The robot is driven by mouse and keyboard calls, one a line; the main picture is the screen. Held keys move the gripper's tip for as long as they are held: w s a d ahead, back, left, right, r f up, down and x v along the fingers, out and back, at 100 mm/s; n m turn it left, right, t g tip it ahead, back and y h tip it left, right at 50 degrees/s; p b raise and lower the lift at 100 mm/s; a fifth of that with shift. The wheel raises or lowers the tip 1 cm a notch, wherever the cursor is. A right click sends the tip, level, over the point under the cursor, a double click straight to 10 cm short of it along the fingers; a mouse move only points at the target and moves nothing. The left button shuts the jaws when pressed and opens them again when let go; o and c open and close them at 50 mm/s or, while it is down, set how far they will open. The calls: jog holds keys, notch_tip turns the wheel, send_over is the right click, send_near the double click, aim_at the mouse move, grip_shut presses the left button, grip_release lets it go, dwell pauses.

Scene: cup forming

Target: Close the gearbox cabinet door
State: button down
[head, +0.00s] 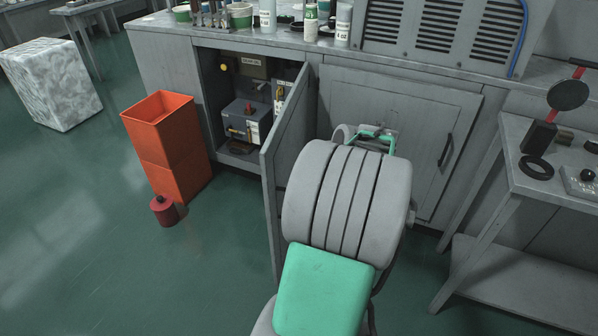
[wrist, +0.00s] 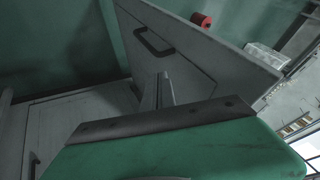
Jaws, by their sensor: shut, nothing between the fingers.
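The gearbox cabinet door (head: 289,140) stands wide open in the head view, swung out toward me from the right side of the opening. Inside the cabinet (head: 212,100) is a grey gearbox unit (head: 238,122). In the wrist view the door (wrist: 205,62) shows as a grey panel with a dark bar handle (wrist: 154,43). My gripper (wrist: 164,88) is shut and empty, in front of this panel and below the handle. I cannot tell whether the fingertips touch the door. In the head view my arm hides the fingers.
An orange bin (head: 165,145) and a red canister (head: 164,210) stand on the floor left of the open door. A closed cabinet door (head: 425,130) is on the right. A side table (head: 530,185) stands further right. Bottles and cups stand on the counter (head: 240,40).

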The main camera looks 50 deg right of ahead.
aim_at(277, 185)
jog(key=w+f, duration=0.4)
jog(key=w+a+f+b, duration=0.1)
jog(key=w+f, duration=0.1)
jog(key=w, duration=0.1)
jog(key=shift+w+a, duration=0.3)
jog(key=shift+w, duration=0.15)
